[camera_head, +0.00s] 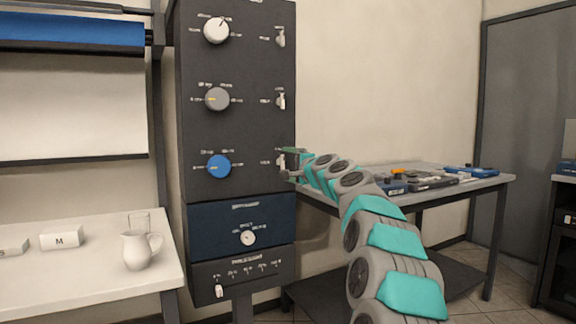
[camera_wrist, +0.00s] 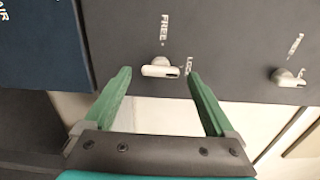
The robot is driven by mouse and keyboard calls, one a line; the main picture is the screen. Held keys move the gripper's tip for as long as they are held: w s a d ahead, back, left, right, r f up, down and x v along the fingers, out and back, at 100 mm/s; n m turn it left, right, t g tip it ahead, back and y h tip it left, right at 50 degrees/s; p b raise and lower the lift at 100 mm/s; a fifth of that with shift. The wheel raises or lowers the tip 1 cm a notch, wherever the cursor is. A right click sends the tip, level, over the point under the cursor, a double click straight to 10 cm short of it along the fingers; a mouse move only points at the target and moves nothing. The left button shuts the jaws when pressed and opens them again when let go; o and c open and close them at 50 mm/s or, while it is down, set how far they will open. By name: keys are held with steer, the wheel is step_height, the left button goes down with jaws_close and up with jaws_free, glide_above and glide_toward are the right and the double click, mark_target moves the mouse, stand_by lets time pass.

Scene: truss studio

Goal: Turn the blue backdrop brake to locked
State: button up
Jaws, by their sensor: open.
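The dark control panel has a blue knob (camera_head: 219,166) in its third row, with a small pale lever (camera_head: 281,161) to its right. In the wrist view this lever (camera_wrist: 160,69) lies between the tips of my open green fingers, apart from both. A FREE label (camera_wrist: 165,29) stands above it there, and a partly hidden LOCK label (camera_wrist: 189,65) is by its right end, close to the right finger. I cannot tell for sure which label the lever points to. My gripper (camera_head: 289,164) is at the panel's right edge and partly hides the lever in the head view.
A grey knob (camera_head: 217,99) and a white knob (camera_head: 216,30) sit above, each with its own lever. A navy panel (camera_head: 241,222) with a dial is below. A grey table (camera_head: 470,182) with tools stands behind my arm; a white table (camera_head: 90,270) with a jug is at left.

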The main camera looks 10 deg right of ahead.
steer(key=b+v, duration=0.2)
steer(key=v, duration=0.5)
steer(key=shift+s, duration=0.3)
steer(key=shift+d, duration=0.1)
steer(key=s+a+f+n+g+y, duration=0.1)
steer(key=s+a+f+n+g, duration=0.4)
steer(key=s+a+f, duration=0.5)
steer(key=s+a+f+n+g, duration=0.55)
steer(key=s+f, duration=0.25)
steer(key=s, duration=0.4)
steer(key=s+d+f+n+g+h, duration=0.1)
steer(key=s+d+f, duration=0.3)
steer(key=s, duration=0.9)
steer(key=s+d+f+n+g+h, duration=0.1)
steer(key=s+d+f+g+h, duration=0.2)
steer(key=s+f, duration=0.8)
steer(key=s+d+f+n+g+h, duration=0.2)
steer(key=s+d+f+g, duration=0.2)
steer(key=s+f, duration=0.4)
steer(key=s+d, duration=0.1)
steer(key=s, duration=0.5)
steer(key=shift+s+d+h, duration=0.15)
steer(key=shift+s+h, duration=0.15)
steer(key=shift+s, duration=0.05)
steer(key=shift+f+g, duration=0.1)
steer(key=shift+g, duration=0.15)
